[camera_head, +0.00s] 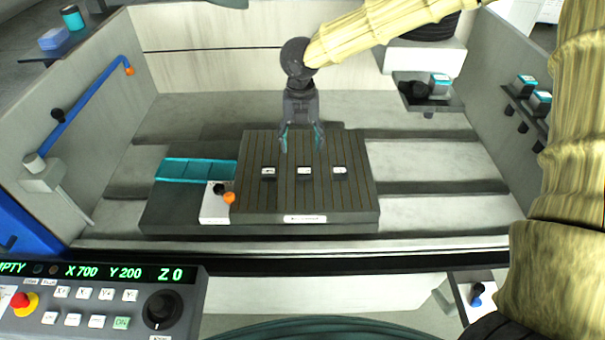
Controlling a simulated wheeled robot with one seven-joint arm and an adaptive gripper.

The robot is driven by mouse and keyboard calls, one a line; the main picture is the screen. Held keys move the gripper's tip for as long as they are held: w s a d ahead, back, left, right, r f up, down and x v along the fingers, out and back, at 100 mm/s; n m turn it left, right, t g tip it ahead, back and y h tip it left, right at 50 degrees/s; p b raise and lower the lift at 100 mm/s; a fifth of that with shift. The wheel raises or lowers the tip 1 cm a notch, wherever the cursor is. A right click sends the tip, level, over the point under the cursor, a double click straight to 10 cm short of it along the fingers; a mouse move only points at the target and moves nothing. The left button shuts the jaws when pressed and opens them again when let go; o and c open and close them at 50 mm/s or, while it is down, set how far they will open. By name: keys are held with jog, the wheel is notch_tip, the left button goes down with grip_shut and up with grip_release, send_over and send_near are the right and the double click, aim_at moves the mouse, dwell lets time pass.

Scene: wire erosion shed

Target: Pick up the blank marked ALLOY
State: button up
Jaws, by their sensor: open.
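Three small dark blanks with white labels stand in a row on the grooved dark plate (275,203): a left blank (268,173), a middle blank (304,173) and a right blank (340,172). The label text is too small to read, so I cannot tell which is marked ALLOY. My gripper (302,146) is open and empty, pointing down behind the row, roughly above the far part of the plate. Its fingertips are apart from the blanks.
A teal slotted tray (196,170) and a white block with an orange knob (214,205) sit left of the plate. A blue pipe (85,108) runs along the left wall. A control panel (100,305) stands at front left. Small shelves hold teal-topped items (440,82) at the right.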

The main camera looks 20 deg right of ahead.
jog(key=p, duration=0.1)
send_over(304, 171)
jog(key=f, duration=0.4)
jog(key=shift+w+f, duration=0.15)
jog(key=shift+w, duration=0.05)
jog(key=shift+s+d+f+p, duration=0.1)
jog(key=shift+f+p, duration=0.5)
jog(key=shift+f, duration=0.9)
jog(key=shift+s+f+p, duration=0.1)
jog(key=shift+f+p, duration=0.45)
jog(key=shift+f, duration=0.95)
jog(key=c, duration=1.4)
jog(key=shift+o, duration=0.2)
jog(key=shift+r, duration=0.1)
